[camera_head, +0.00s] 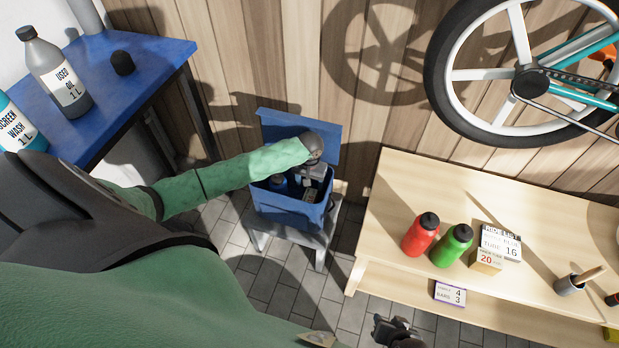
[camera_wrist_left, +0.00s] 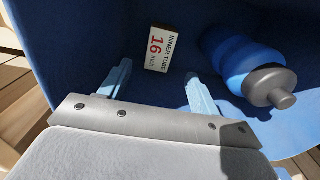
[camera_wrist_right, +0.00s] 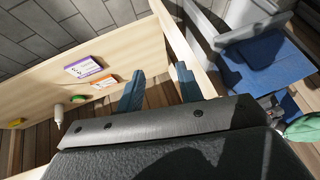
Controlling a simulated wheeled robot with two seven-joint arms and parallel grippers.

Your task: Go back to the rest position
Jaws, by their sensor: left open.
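My left arm reaches across to the blue open-lidded box (camera_head: 285,205), which stands on a grey stool. My left gripper (camera_head: 316,176) is at the box's opening. In the left wrist view its fingers (camera_wrist_left: 158,90) are apart with nothing between them. Beyond them inside the box lie a white inner tube carton marked 16 (camera_wrist_left: 158,49) and a blue bottle with a grey cap (camera_wrist_left: 240,65). My right gripper (camera_head: 397,330) is low in front of the light wooden bench. Its fingers (camera_wrist_right: 158,88) are apart and empty in the right wrist view.
The wooden bench (camera_head: 405,190) carries a red bottle (camera_head: 420,236), a green bottle (camera_head: 452,246) and a small carton (camera_head: 486,262). A blue table (camera_head: 150,60) with bottles stands left. A bicycle wheel (camera_head: 455,75) hangs above.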

